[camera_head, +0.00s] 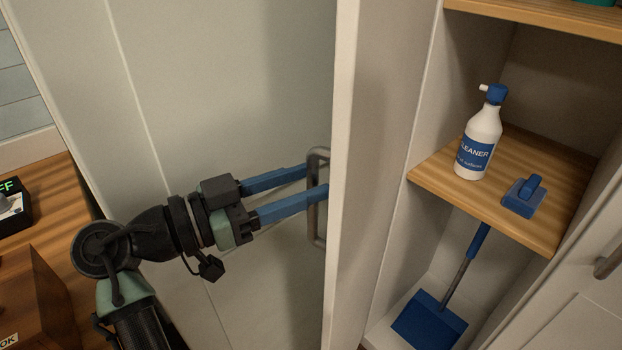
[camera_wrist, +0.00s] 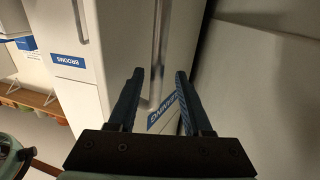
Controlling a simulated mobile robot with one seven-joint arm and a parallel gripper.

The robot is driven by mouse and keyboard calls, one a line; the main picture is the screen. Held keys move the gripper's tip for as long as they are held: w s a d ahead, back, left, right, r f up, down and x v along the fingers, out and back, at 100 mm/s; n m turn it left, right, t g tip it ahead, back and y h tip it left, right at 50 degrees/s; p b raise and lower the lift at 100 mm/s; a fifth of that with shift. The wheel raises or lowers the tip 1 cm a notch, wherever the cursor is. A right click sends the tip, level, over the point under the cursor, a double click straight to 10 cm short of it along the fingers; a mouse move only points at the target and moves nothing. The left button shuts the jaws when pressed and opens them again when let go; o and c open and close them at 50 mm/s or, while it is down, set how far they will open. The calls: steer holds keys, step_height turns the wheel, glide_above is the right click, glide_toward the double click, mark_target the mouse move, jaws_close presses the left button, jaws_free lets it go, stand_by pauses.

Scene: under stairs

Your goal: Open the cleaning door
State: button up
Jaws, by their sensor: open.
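The cleaning door (camera_head: 250,80) is a pale panel standing ajar, its free edge (camera_head: 343,130) beside the uncovered cupboard. A grey metal bar handle (camera_head: 318,235) is fixed on its outer face near that edge. In the wrist view the handle (camera_wrist: 158,45) runs up the picture between the lines of the two fingers. My gripper (camera_head: 317,180) is open, its blue fingers at the handle, one tip on each side of it as seen. I cannot tell whether either finger touches it. My gripper (camera_wrist: 158,75) also shows open in the wrist view.
A blue dustpan (camera_head: 430,322) is below. Another handle (camera_head: 608,263) is at far right. A brown box (camera_head: 45,300) is at lower left.

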steer(key=v, duration=0.6)
